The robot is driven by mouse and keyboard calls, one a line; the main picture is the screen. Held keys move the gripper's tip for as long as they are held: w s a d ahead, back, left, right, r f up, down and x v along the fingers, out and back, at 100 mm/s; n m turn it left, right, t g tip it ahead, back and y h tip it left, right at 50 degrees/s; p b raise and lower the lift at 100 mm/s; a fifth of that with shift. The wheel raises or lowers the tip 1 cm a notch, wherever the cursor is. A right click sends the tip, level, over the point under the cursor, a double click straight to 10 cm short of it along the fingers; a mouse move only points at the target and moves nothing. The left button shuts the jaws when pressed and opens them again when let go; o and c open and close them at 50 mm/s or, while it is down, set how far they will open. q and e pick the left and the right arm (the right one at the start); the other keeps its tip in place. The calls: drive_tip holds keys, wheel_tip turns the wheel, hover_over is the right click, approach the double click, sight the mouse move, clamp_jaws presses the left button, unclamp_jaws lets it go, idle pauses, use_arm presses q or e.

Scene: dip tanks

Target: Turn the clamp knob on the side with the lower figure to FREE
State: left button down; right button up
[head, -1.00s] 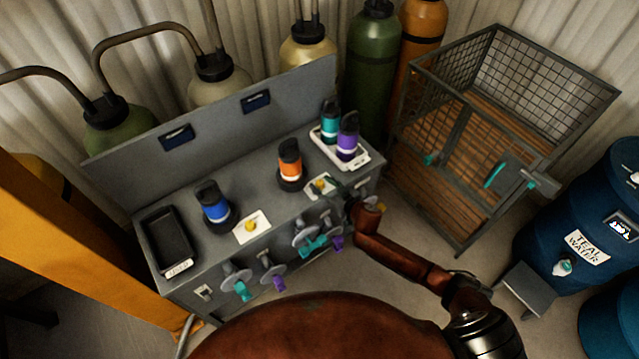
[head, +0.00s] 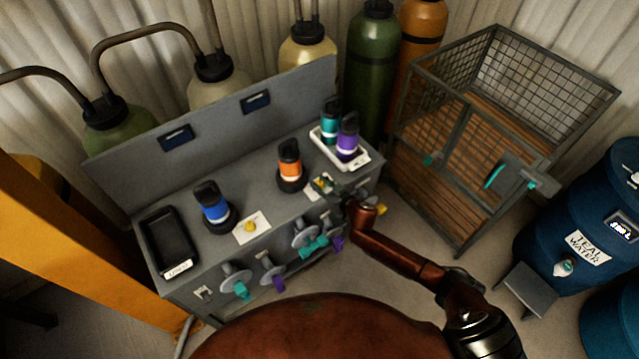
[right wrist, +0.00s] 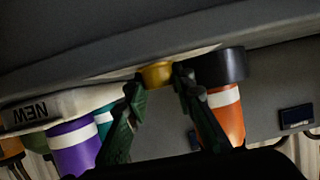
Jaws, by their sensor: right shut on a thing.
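The grey bench has two yellow clamp knobs on white plates. The left knob (head: 249,226) stands in front of the blue-banded bottle (head: 213,205). The right knob, seen in the right wrist view (right wrist: 155,74), is in front of the orange-banded bottle (head: 290,160). My right gripper (head: 326,187) is shut on this right knob; its dark green fingers (right wrist: 158,88) flank it. Two dark blue displays, left (head: 176,137) and right (head: 256,102), are on the back panel; their figures are too small to read. Plate lettering is unreadable. My left gripper is out of view.
A white tray (head: 361,162) with teal and purple bottles stands right of the gripper. A black tray (head: 165,240) is at the bench's left end. Valve handles stick out of the front. A wire cage (head: 457,231) and teal drum (head: 550,225) stand to the right.

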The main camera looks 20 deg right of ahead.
clamp_jaws()
